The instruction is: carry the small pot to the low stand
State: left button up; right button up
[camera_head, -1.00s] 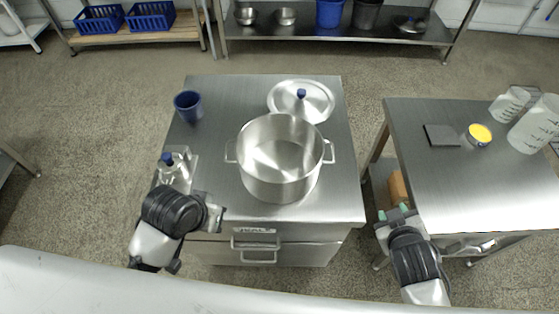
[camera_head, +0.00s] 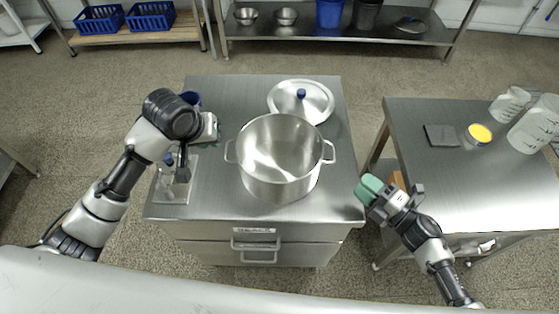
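A steel pot (camera_head: 281,185) with two side handles stands upright and uncovered on the steel drawer cabinet (camera_head: 215,205). It is the only two-handled pot I see, and I cannot tell whether it is the small one. I cannot pick out a low stand for certain. My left gripper (camera_head: 212,128) is above the cabinet, left of the pot and apart from it; its fingers are mostly hidden. My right gripper (camera_head: 369,188), with green fingertips, is right of the cabinet's front corner, apart from the pot. Its fingertips overlap in view, so the gap is unclear.
A lid (camera_head: 301,101) lies behind the pot. A clear bottle (camera_head: 168,170) stands on a tray at front left.

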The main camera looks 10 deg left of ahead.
aim_at(226, 150)
jog(key=shift+a, duration=0.1)
